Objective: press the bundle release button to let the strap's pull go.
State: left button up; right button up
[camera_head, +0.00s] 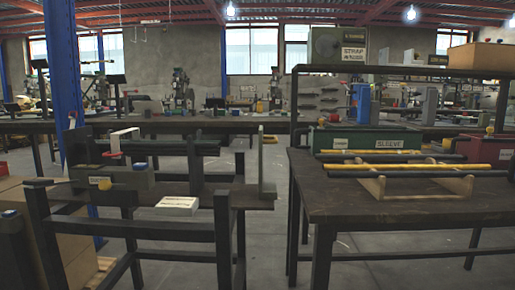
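A bundle of long yellow and black bars (405,167) lies across a wooden cradle (425,186) on the right table. A yellow knob (490,130) shows at the far right, behind the bars. Another yellow knob (104,184) sits on a grey block on the left bench. I cannot tell which part is the bundle release button, and no strap is clearly visible. Neither of my grippers is in view.
The dark right table (375,208) has bare top in front of the cradle. The left bench (240,196) carries a white labelled block (178,205) and an upright grey plate (267,165). Open floor (270,240) lies between them. A blue post (65,75) stands at left.

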aim_at(139, 165)
jog(key=u, duration=0.8)
jog(key=i+j+z, duration=0.3)
jog(key=i+j, duration=0.2)
jog(key=j, duration=0.25)
